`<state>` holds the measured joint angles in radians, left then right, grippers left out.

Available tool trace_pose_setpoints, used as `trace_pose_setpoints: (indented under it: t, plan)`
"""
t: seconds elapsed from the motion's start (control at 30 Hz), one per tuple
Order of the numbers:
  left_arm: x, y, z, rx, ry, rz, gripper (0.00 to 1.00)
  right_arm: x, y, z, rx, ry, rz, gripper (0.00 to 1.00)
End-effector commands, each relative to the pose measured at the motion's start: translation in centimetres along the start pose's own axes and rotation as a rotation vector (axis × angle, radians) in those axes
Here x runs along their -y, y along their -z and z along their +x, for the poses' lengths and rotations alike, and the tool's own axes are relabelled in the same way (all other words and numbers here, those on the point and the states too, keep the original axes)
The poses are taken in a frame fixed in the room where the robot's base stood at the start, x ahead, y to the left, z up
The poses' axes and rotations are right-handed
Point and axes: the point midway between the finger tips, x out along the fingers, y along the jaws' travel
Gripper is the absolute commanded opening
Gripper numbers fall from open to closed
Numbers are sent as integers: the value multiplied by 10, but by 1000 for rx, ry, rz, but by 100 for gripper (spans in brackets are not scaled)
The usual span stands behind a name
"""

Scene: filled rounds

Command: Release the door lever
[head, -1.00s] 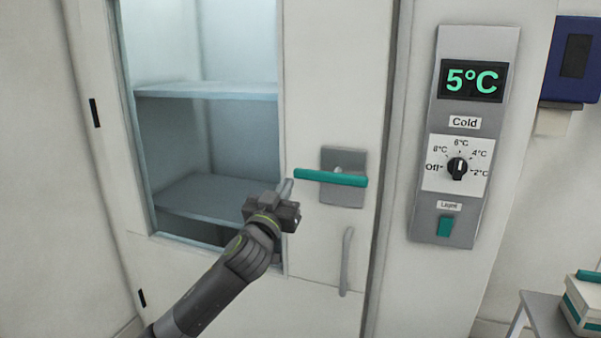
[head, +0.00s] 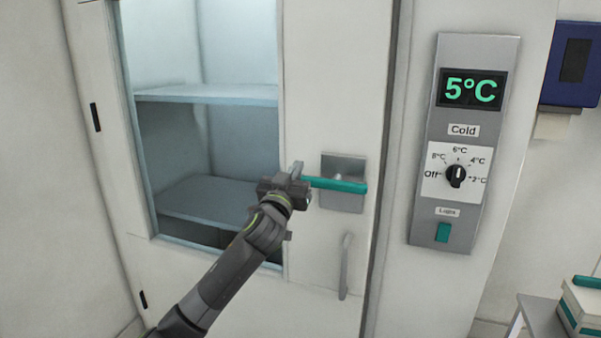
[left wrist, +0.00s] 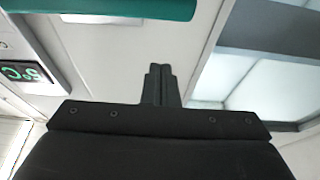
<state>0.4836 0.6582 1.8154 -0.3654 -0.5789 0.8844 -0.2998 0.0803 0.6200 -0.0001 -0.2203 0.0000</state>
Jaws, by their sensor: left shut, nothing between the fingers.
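The door lever (head: 338,185) is a teal bar on a grey plate (head: 343,203) on the white cabinet door (head: 322,125). It lies nearly level, its right end slightly lower. My left gripper (head: 297,170) is shut and empty at the lever's left end, overlapping it in this view; I cannot tell whether they touch. In the left wrist view the closed fingers (left wrist: 160,74) point at the pale door, with the teal lever (left wrist: 130,8) along the top edge. The door looks closed. My right gripper is not in view.
A grey vertical handle (head: 346,266) sits below the lever. To the right is a control panel (head: 455,215) with a dial and a 5°C display. A grey table (head: 540,318) with a box (head: 583,308) stands at the lower right.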

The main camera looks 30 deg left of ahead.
Motion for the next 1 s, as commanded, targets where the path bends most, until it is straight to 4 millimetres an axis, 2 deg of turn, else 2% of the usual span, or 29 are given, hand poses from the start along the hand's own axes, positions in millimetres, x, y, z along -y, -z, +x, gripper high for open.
trace_pose_setpoints:
  t: [0.03, 0.2, 0.3, 0.5, 1.0]
  plan:
    - [0, 3, 10, 2, 2, -1, 0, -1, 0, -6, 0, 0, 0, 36]
    - [0, 3, 35, 1, 1, -1, 0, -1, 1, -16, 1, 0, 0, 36]
    - [0, -18, 27, 6, 1, 0, 0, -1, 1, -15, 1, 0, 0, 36]
    - [0, -34, 20, 2, 0, 1, 0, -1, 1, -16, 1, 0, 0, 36]
    - [0, -39, 19, 0, 0, -2, 0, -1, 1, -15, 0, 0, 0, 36]
